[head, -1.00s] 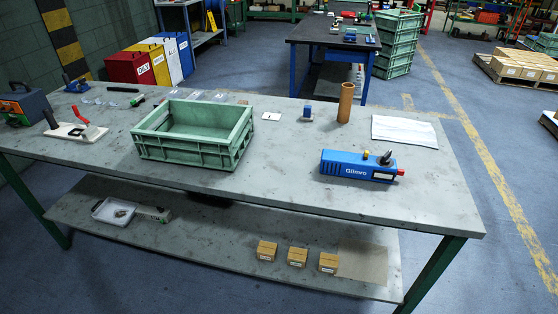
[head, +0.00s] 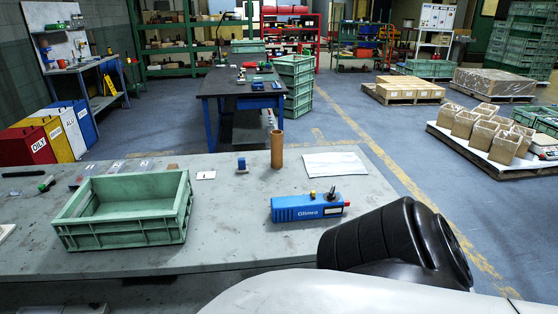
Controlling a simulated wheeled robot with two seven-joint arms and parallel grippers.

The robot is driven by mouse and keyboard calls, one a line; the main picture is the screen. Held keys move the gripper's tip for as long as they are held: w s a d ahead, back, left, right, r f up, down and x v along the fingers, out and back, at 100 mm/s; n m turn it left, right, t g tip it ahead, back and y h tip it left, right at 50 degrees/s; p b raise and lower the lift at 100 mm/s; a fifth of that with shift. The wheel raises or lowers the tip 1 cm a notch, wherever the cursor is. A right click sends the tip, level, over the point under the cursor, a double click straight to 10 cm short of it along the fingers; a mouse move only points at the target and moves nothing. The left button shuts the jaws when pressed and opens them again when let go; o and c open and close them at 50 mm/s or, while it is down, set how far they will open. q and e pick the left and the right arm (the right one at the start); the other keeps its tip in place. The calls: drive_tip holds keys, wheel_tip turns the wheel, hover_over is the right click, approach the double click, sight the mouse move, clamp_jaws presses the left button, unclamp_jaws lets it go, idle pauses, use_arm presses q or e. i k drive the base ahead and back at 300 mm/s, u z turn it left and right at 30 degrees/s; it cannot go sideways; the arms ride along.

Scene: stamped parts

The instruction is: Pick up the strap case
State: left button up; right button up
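I cannot make out anything that I can name for certain as the strap case. Small labelled cardboard boxes stood on the lower shelf of the workbench (head: 225,225) in the earlier head view. That part of the shelf is now out of sight, cut off by the bench top and my own body. Neither gripper is in view. A black joint of my arm and a white part of my body fill the lower right of the head view.
On the bench are an open green crate (head: 122,237), a blue Glimro tool (head: 305,208), a brown tube (head: 277,150), a small blue part (head: 241,164) and a white sheet (head: 335,164). A dark table (head: 240,84) stands behind. Wrapped cartons sit on pallets at right.

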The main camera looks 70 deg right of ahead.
sight(292, 208)
drive_tip(key=i, duration=1.3)
drive_tip(key=z, duration=2.35)
